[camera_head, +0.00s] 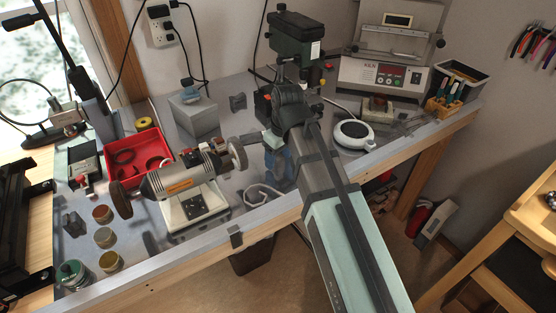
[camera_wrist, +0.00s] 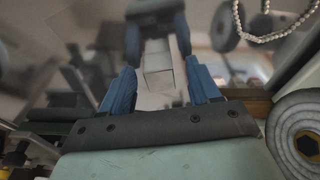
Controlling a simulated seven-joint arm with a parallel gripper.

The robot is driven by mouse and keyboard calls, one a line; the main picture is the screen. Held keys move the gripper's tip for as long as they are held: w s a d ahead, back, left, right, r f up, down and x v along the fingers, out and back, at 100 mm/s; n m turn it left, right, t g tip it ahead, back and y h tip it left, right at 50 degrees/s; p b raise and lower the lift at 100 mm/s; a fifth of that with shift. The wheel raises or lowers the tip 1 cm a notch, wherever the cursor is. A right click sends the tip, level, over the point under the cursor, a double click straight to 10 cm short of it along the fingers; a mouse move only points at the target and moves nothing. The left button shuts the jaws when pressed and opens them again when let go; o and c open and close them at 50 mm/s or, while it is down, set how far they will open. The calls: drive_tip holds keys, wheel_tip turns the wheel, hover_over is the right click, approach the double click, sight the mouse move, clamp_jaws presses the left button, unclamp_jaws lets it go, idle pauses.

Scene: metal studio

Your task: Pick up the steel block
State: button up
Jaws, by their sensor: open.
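A small pale grey block (camera_wrist: 158,70), which looks like the steel block, lies between the two blue fingers of my gripper (camera_wrist: 163,78) in the wrist view. The fingers stand apart on either side of it, with gaps visible. In the head view my gripper (camera_head: 277,152) is low over the shiny metal bench top, right of the bench grinder. My arm and gripper hide most of that spot, so I cannot clearly make out the block there. The bench mirrors the blue fingers.
The bench grinder (camera_head: 184,190) stands close on the left; its wheel (camera_wrist: 300,138) is near my gripper in the wrist view. A drill press (camera_head: 294,42) rises behind.

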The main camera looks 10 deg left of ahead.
drive_tip(key=shift+f, duration=0.1)
clamp_jaws()
idle(0.6)
